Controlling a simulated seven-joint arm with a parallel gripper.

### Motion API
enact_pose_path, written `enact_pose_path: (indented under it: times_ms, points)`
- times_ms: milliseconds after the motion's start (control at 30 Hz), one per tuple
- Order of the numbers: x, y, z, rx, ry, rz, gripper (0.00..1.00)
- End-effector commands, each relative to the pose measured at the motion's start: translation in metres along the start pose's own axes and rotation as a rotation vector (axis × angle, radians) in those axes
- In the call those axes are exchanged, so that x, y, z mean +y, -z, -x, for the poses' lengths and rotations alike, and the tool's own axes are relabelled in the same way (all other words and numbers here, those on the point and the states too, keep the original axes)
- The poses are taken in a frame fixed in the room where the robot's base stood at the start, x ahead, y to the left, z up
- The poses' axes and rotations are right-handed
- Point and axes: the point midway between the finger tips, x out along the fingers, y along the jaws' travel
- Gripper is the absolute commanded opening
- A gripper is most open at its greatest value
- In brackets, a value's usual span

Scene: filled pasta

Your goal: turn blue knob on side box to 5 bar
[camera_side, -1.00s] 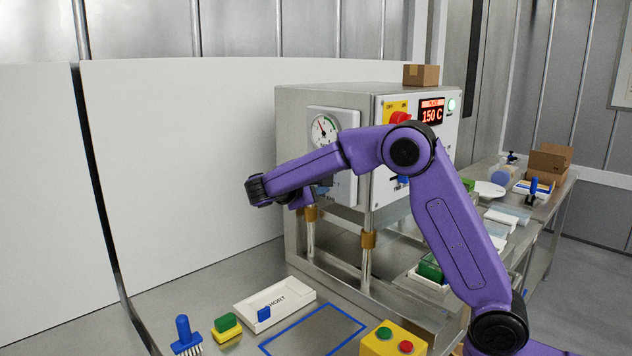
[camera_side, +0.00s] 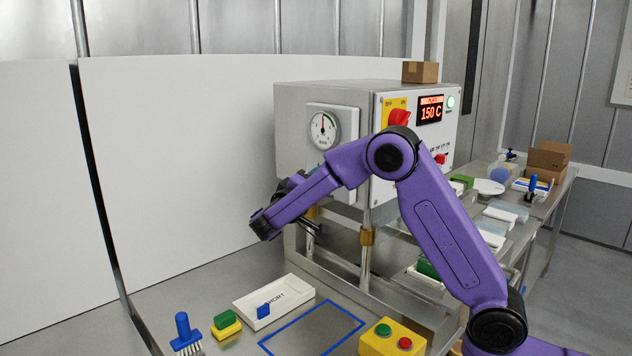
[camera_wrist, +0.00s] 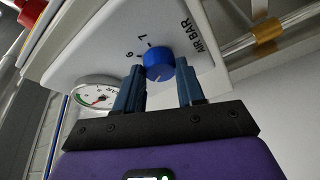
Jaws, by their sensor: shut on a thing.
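The blue knob (camera_wrist: 160,63) is on the side panel of a metal box (camera_side: 320,92), with "6", "7" and "AIR BAR" printed around it. My gripper (camera_wrist: 160,66) is shut on the knob, one finger on each side of it in the wrist view. The gauge (camera_wrist: 98,92) also shows in the wrist view, beside the left finger. In the side view my arm hides the knob.
The box front has a red switch (camera_side: 399,118) and a 150 C display (camera_side: 431,109).

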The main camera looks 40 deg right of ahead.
Motion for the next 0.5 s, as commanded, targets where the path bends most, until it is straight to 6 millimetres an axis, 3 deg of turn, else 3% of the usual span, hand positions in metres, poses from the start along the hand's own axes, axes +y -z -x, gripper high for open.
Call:
enact_pose_path:
  times_ms: [500]
  points:
    - [-0.0047,-0.0001,0.0000,0.019,-0.138,-0.391,0.08]
